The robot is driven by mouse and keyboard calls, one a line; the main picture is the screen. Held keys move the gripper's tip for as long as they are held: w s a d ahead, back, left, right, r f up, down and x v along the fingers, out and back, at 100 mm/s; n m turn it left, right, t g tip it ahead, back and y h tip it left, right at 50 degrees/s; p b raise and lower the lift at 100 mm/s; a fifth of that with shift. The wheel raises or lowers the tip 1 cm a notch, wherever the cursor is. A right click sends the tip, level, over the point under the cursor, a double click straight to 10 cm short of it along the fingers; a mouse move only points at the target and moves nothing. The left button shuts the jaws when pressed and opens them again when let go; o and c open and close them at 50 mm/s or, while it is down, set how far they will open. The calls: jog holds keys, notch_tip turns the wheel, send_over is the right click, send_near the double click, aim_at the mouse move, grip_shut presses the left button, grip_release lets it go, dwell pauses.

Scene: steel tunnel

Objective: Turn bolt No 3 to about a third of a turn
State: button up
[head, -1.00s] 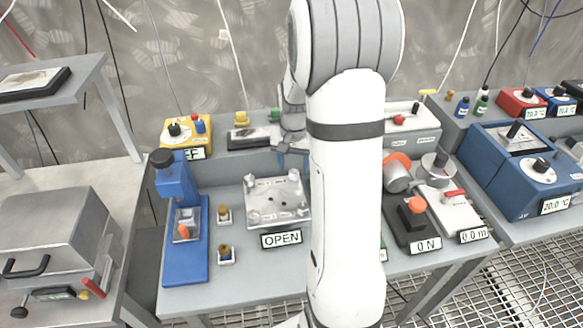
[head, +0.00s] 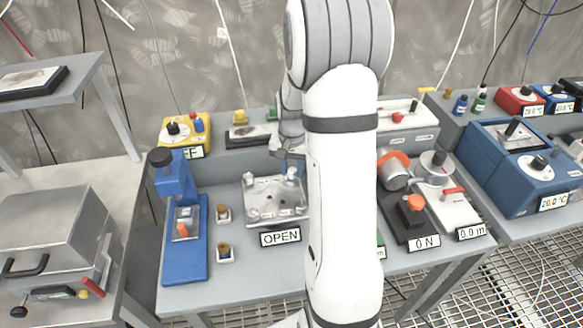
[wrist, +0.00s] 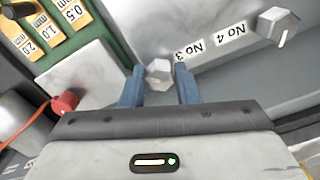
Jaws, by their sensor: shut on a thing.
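Bolt No 3 (wrist: 159,72) is a grey hex head, next to its upside-down "No 3" label in the wrist view. My gripper (wrist: 158,78) has its two blue fingers on either side of this bolt and is shut on it. The bolt No 4 head (wrist: 277,26) stands apart to the upper right, by its own label. In the head view the metal bolt plate (head: 262,207) lies on the bench behind the "OPEN" sign (head: 280,238). My gripper is at the plate's far right corner there, partly hidden by my arm.
A blue press (head: 180,225) stands left of the plate, with two small fittings between. Right of my arm are a black box with an orange button (head: 412,215) and a white device with a red lever (head: 450,200). A green gauge board (wrist: 70,40) lies close by in the wrist view.

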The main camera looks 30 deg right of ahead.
aim_at(292, 171)
jog(key=shift+n, duration=0.5)
jog(key=shift+c, duration=0.3)
jog(key=o, duration=1)
jog(key=shift+r, duration=0.1)
notch_tip(292, 171, up, 8)
jog(key=shift+f+b, duration=0.15)
jog(key=shift+b, duration=0.15)
